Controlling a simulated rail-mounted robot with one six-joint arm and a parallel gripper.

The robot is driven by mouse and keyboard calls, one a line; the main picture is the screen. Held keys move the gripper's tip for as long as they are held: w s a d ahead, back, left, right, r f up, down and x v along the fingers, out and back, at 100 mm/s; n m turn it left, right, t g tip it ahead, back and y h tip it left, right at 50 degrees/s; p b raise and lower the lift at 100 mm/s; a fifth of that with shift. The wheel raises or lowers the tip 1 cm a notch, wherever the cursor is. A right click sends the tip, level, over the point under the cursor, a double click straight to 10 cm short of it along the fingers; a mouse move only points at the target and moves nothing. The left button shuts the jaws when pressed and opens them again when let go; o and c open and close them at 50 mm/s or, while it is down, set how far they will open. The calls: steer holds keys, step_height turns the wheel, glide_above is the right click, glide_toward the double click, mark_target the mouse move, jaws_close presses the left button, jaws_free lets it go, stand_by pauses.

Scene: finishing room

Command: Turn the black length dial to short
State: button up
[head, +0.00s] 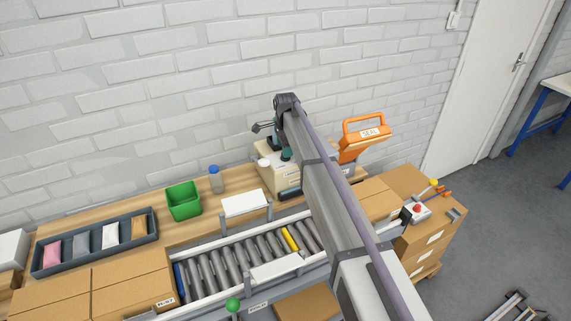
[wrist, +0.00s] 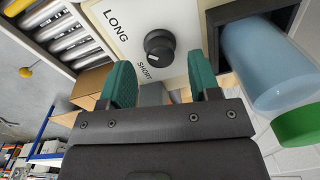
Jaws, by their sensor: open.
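The black length dial (wrist: 160,46) is a round knob on a cream panel (wrist: 185,30) in the wrist view. The word LONG is printed to its upper left and SHORT just below it. A small pale mark shows on the knob; I cannot tell exactly where it points. My gripper (wrist: 162,82) is open, its two green fingertips apart below the dial and nothing between them. The fingers do not appear to touch the knob. In the head view the cream machine (head: 283,181) stands on the bench by the wall, partly hidden by my arm, and the dial cannot be seen.
A pale blue cylinder (wrist: 265,62) with a green end lies close right of my fingers in the wrist view. The roller conveyor (head: 235,255) runs in front of the machine. An orange SEAL tool (head: 364,139) stands to its right, a green bin (head: 184,202) to its left.

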step_height(320, 180, down, 3)
steer(key=shift+r+b, duration=0.15)
steer(key=shift+b, duration=0.45)
steer(key=shift+r, duration=0.15)
steer(key=c, duration=0.9)
